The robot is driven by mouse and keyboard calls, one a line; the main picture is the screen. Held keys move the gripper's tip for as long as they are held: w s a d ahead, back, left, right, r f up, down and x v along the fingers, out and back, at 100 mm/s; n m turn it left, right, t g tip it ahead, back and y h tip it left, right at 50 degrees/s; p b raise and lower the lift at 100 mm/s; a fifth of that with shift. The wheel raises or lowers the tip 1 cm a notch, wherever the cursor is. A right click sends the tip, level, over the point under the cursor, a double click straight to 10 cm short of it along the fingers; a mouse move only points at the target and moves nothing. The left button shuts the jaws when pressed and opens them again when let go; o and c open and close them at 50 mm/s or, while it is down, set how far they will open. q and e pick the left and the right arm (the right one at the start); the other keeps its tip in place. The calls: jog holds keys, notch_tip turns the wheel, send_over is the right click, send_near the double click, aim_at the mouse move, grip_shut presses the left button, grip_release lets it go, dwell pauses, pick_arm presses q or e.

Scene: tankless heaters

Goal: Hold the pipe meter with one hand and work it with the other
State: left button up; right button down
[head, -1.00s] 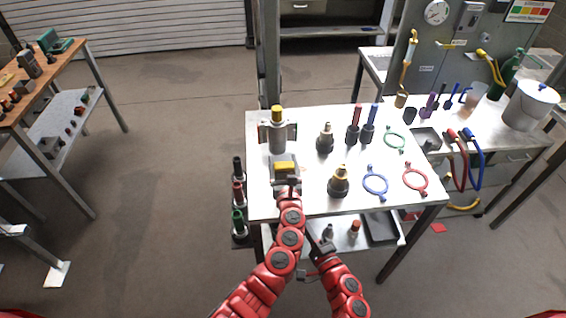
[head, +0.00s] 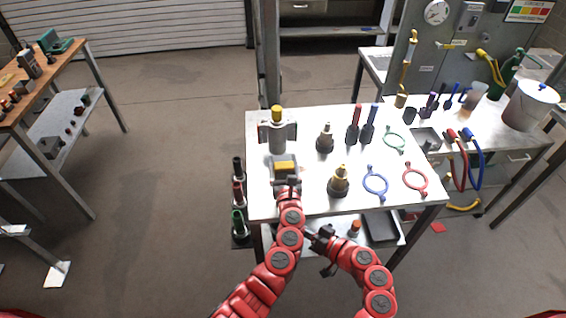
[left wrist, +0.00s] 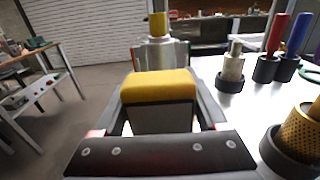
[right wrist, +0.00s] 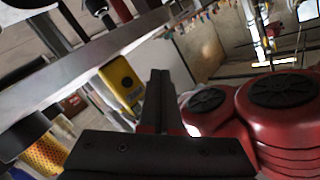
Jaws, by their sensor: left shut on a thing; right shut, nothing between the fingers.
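A yellow-topped grey box (head: 285,167), which I take to be the pipe meter, is at the left front part of the white table. My left gripper (head: 287,181) is shut on it; in the left wrist view the box (left wrist: 160,90) sits between the two fingers. I cannot tell whether it touches the table. A yellow device that looks like the same meter (right wrist: 122,82) shows in the right wrist view. My right gripper (head: 322,236) is shut and empty, in front of the table's front edge. Its fingers (right wrist: 158,90) are together in the right wrist view.
A grey cylinder with a yellow cap (head: 277,133) stands behind the meter. A yellow cone fitting (head: 339,181) stands to its right. Blue (head: 375,182) and red (head: 415,179) rings lie further right. A lower shelf (head: 395,238) is under the table.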

jog(key=shift+w+a, duration=0.15)
jog(key=shift+w, duration=1.25)
jog(key=shift+w+a, duration=0.2)
jog(key=shift+w, duration=1.15)
jog(key=shift+w+a, duration=0.15)
jog(key=shift+w, duration=1.25)
jog(key=shift+w, duration=0.45)
jog(key=shift+w, duration=0.1)
jog(key=shift+s, duration=0.55)
jog(key=s, duration=0.6)
jog(key=shift+d, duration=0.35)
